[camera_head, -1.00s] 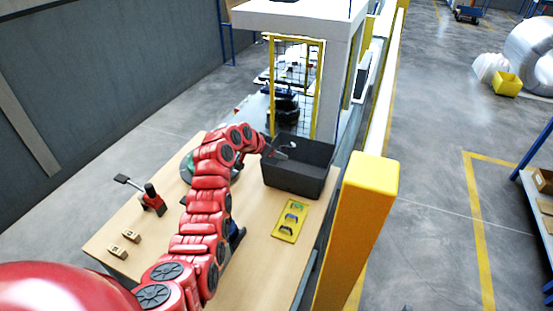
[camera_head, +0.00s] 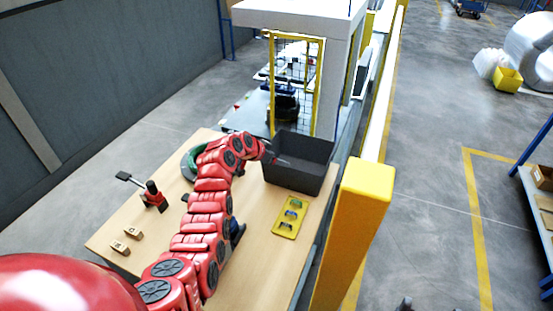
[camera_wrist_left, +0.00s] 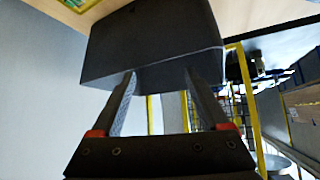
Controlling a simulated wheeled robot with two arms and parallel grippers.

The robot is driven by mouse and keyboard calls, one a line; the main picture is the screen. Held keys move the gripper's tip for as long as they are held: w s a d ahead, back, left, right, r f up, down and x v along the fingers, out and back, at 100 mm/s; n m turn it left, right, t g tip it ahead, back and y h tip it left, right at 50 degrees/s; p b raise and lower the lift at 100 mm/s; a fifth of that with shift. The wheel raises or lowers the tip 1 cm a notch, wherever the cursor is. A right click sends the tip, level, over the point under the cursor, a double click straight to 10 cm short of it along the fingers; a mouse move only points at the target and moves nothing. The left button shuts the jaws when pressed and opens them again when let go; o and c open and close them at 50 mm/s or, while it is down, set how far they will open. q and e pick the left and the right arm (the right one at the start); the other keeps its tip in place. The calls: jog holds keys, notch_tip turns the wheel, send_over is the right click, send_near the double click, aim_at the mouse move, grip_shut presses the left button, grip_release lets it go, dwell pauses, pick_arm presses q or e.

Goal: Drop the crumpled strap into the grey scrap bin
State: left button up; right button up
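The dark grey scrap bin (camera_head: 292,180) stands at the far right of the wooden table. It also fills the upper middle of the left wrist view (camera_wrist_left: 150,45). My left gripper (camera_head: 281,161) is at the bin's left side in the head view, partly hard to make out against the dark bin. In the left wrist view its two fingers (camera_wrist_left: 163,85) are spread apart with nothing between them. I cannot see the crumpled strap in either view now; the bin's floor is too dark and partly hidden. Small dark tips at the bottom edge may be my right gripper (camera_head: 418,304).
A yellow tray (camera_head: 290,217) with small parts lies in front of the bin. A red and black tool (camera_head: 153,197) and small wooden blocks (camera_head: 127,240) are on the left of the table. A yellow post (camera_head: 355,230) rises at the right edge.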

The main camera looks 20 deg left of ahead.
pick_arm(q)
jog(key=b+v, duration=0.3)
jog(key=v, duration=0.9)
jog(key=shift+r+b, duration=0.25)
jog(key=shift+b, duration=0.1)
